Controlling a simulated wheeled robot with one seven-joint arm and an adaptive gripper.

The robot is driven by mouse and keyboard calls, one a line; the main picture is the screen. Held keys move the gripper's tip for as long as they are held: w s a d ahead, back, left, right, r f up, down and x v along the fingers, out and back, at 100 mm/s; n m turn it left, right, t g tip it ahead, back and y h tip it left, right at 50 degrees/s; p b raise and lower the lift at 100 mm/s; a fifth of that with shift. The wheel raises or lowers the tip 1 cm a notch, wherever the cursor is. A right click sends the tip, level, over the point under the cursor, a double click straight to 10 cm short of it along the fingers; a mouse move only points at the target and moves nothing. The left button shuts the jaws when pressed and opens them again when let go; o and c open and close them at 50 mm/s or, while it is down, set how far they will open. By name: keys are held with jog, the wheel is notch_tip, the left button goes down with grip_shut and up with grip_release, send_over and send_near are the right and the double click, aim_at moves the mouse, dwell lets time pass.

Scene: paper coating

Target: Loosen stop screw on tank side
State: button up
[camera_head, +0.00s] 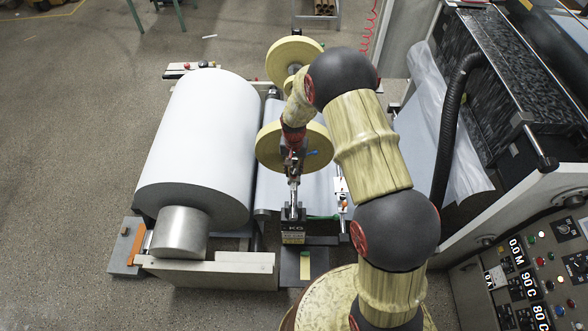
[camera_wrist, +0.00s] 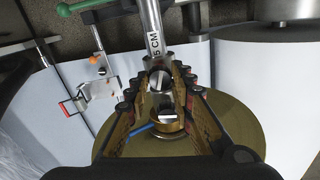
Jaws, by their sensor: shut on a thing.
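My gripper (camera_head: 294,168) reaches down over the narrow gap beside the large paper roll, in front of a yellow disc. In the wrist view, its two dark, ribbed fingers (camera_wrist: 160,75) are closed around a small round metal screw head (camera_wrist: 159,81), which I take as the stop screw. A metal bar marked "5 CM" (camera_wrist: 153,38) runs away just beyond the fingertips. A brass-coloured round part (camera_wrist: 168,121) and a blue lever (camera_wrist: 141,130) show between the fingers. The fingers hide most of the screw's shaft. I cannot make out the tank itself.
A bracket with an orange knob (camera_wrist: 94,60) and a green handle (camera_wrist: 84,6) sit nearby. A control panel (camera_head: 535,270) stands right; open floor lies left.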

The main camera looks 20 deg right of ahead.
aim_at(294, 171)
jog(key=shift+w+f+n+b, duration=0.15)
jog(key=shift+n+b, duration=0.25)
jog(key=shift+b, duration=0.3)
grip_shut()
jog(key=shift+n+b, duration=0.35)
jog(key=shift+n, duration=0.15)
jog(key=o, duration=1)
grip_release()
notch_tip(294, 171, up, 12)
jog(key=shift+r, duration=0.15)
